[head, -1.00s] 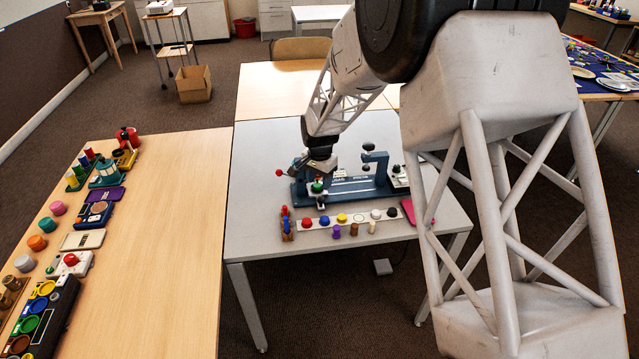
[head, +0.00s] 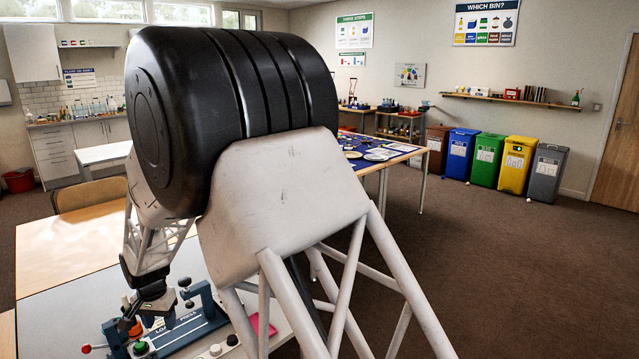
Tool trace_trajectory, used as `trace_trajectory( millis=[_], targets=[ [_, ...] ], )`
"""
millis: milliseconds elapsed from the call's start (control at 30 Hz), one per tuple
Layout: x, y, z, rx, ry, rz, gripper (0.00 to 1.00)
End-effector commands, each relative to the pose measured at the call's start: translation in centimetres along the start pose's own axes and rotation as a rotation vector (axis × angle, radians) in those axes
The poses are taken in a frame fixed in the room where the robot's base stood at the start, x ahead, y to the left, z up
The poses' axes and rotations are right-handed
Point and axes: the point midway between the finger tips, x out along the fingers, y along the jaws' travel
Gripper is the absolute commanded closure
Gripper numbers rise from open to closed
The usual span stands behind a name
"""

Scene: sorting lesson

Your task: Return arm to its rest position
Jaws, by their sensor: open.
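My gripper (head: 130,324) is at the lower left of the head view, at the end of my arm. It hangs pointing down over the left part of a teal press-like device (head: 185,336). It looks empty and its jaws are open, though the fingertips are small and partly hard to make out. I cannot tell whether it touches the device. My large pale arm link and black joint fill the middle of the view and hide part of the table behind them.
The device stands on a grey table (head: 45,322) with a wooden table (head: 60,240) behind it. A pink item (head: 262,325) lies near the device. A blue-topped table (head: 375,150) and coloured bins (head: 488,160) stand farther back. The floor at right is clear.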

Motion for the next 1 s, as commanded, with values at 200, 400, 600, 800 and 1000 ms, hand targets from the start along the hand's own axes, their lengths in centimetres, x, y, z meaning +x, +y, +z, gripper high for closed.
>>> trace_trajectory(
  millis=[200, 400, 600, 800, 1000],
  targets=[
    [-4.8, 6.8, -1.1, 0.006, 0.017, -0.012, 0.49],
    [-8.6, 12.8, -1.2, 0.007, 0.031, -0.019, 0.49],
    [-12.1, 18.7, -0.7, 0.008, 0.046, -0.025, 0.49],
    [-15.1, 24.5, 0.5, 0.009, 0.063, -0.030, 0.49],
    [-17.8, 30.0, 2.3, 0.010, 0.080, -0.032, 0.49]
  ],
)
